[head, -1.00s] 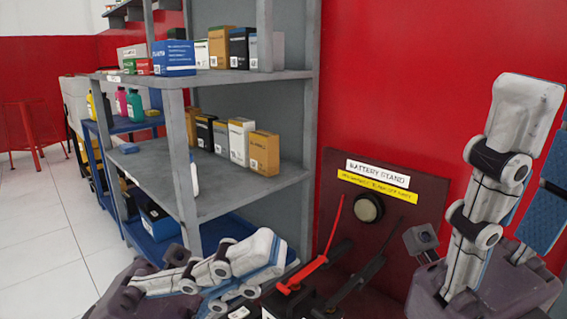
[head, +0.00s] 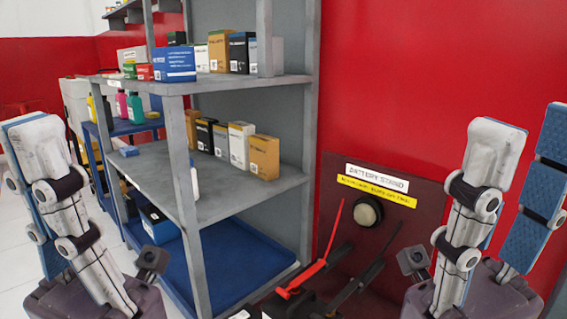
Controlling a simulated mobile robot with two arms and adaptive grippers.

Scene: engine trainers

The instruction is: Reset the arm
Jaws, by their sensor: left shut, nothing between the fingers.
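My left gripper (head: 28,140) stands upright at the left edge, its fingers close together, shut with nothing visible between them. Its base is low at the left, in front of the shelf. My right gripper (head: 530,140) stands upright at the right edge in front of the red wall. Its two fingers are apart, with a gap between them and a blue pad showing on the farther one, and it looks open and empty. Neither gripper touches anything that I can see.
A grey shelf (head: 180,140) with several boxes stands left of centre, a blue tray (head: 230,265) at its bottom. A battery stand (head: 350,225) with a red clamp (head: 310,278) and a black clamp (head: 355,290) is low between my grippers. White floor shows at the left.

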